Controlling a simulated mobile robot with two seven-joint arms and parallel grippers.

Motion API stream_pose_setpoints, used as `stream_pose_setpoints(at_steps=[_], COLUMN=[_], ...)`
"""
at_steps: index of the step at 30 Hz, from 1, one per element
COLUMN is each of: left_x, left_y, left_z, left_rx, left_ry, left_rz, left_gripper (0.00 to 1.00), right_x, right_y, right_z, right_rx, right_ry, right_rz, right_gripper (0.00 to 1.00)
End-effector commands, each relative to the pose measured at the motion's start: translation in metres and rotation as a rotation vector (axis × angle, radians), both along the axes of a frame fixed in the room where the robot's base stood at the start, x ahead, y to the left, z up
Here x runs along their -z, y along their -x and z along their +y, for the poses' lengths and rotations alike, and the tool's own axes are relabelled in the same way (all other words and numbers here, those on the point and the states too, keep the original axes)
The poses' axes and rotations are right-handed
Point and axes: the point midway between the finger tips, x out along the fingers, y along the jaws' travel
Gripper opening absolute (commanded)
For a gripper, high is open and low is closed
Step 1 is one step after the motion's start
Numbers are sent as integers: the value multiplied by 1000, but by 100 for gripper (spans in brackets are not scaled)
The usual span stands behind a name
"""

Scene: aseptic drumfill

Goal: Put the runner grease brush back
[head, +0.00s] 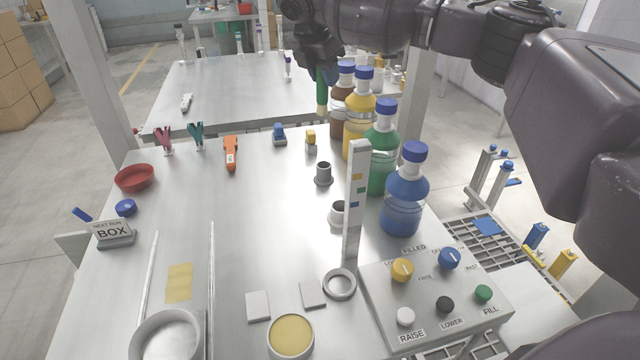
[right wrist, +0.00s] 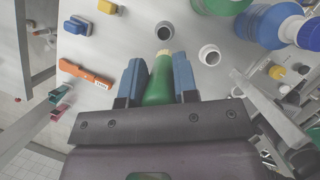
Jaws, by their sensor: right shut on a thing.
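The runner grease brush (head: 321,91) appears as a green handle with a pale tan lower end. My right gripper (head: 321,68) is shut on it and holds it upright above the far edge of the table, left of the bottles. In the right wrist view, the green handle (right wrist: 159,82) sits between the blue finger pads, its tan end pointing away. Two small grey open cups stand on the table: a far one (head: 324,174) and a nearer one (head: 338,213). I cannot tell which is the brush's holder. Both look empty. My left gripper is out of view.
A row of blue-capped bottles (head: 404,190) stands close right of the cups. An upright gauge strip (head: 355,200) stands beside the nearer cup. An orange tool (head: 231,153) and blue and yellow blocks lie left of the cups. A control box (head: 435,300) is at front right.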

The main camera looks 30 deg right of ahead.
Motion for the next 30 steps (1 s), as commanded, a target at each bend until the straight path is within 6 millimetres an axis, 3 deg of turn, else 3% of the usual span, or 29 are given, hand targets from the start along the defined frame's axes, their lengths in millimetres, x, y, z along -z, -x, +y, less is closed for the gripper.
stream_pose_setpoints(at_steps=[8, 24, 30], left_x=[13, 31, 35], left_y=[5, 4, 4], left_z=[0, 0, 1], left_rx=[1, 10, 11], left_ry=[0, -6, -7], left_rz=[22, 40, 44], left_gripper=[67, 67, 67], right_x=[6, 119, 139], right_y=[-12, -12, -12], right_z=[-11, -11, -11], right_rx=[-107, -108, -106], right_ry=[0, -1, -2], right_rz=[1, 7, 2], right_gripper=[0, 0, 0])
